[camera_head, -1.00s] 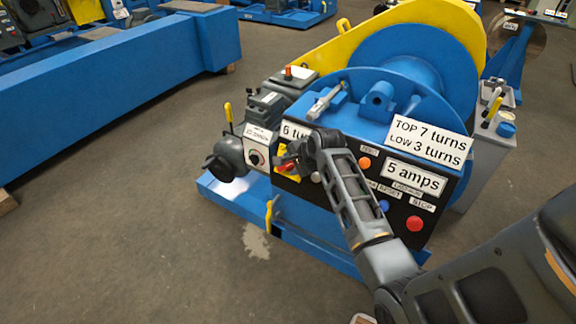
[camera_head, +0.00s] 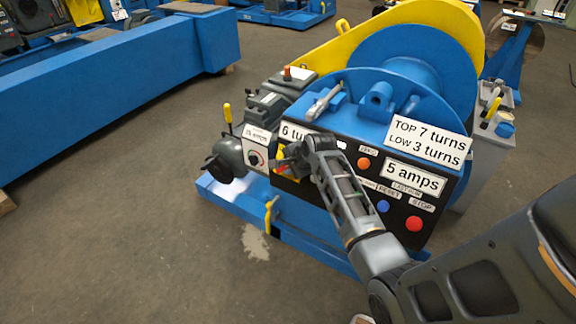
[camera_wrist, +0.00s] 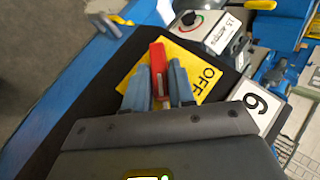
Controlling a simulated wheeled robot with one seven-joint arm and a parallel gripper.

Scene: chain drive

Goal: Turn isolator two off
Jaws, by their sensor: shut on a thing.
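A red switch handle (camera_wrist: 157,54) stands in front of a yellow plate (camera_wrist: 190,56) marked OFF in the wrist view. My gripper (camera_wrist: 160,72) is shut on the handle, with one blue-grey finger on each side. In the wrist view the handle points up the picture, slightly left, and the OFF lettering is to its right. In the head view my gripper (camera_head: 291,166) is at the left end of the black control panel, and my wrist hides much of the plate. No isolator number can be read.
A grey box with a rotary knob (camera_head: 256,159) stands just left of the plate. Right of my wrist are an orange button (camera_head: 364,163), a blue button (camera_head: 382,206) and a red button (camera_head: 414,223). A yellow lever (camera_head: 270,213) is below. Open floor lies at the left.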

